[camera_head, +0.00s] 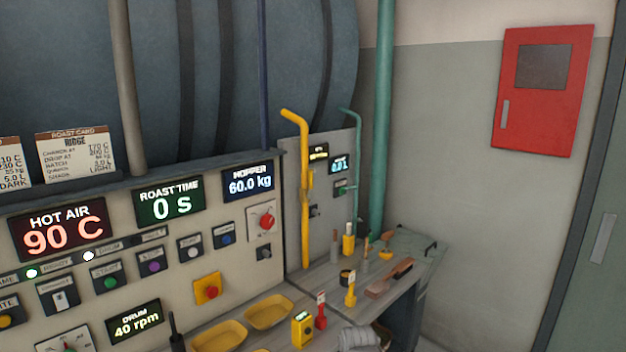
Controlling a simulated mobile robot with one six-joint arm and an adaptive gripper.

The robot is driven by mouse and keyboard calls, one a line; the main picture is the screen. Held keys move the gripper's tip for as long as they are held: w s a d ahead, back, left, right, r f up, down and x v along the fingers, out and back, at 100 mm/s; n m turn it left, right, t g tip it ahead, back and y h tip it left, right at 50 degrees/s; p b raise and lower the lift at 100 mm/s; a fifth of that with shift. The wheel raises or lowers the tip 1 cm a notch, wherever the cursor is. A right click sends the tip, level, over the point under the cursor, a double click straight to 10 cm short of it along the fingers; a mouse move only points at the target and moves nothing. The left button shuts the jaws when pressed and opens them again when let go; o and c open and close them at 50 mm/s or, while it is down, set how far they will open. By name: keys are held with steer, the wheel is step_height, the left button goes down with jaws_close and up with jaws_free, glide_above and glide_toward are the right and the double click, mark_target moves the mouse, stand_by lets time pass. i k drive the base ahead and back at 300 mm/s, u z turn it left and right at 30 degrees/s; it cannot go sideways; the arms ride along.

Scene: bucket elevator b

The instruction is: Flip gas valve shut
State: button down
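A yellow gas pipe (304,225) runs upright in front of the grey side panel (338,215), its top bent to the left. A small yellow fitting (310,181) sits partway up the pipe and looks like the gas valve. It is too small to tell whether its handle is along or across the pipe. My gripper is not recognisable in this view, and nothing is seen touching the pipe or the fitting.
The control panel (130,240) with displays and buttons fills the left. A bench (290,290) below holds yellow trays (269,312), small tools and a grey item (358,338) I cannot identify. A teal pipe (382,120) and red wall cabinet (543,90) stand right.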

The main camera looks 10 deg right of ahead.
mark_target(311, 179)
steer(key=i, duration=0.9)
steer(key=u, duration=0.1)
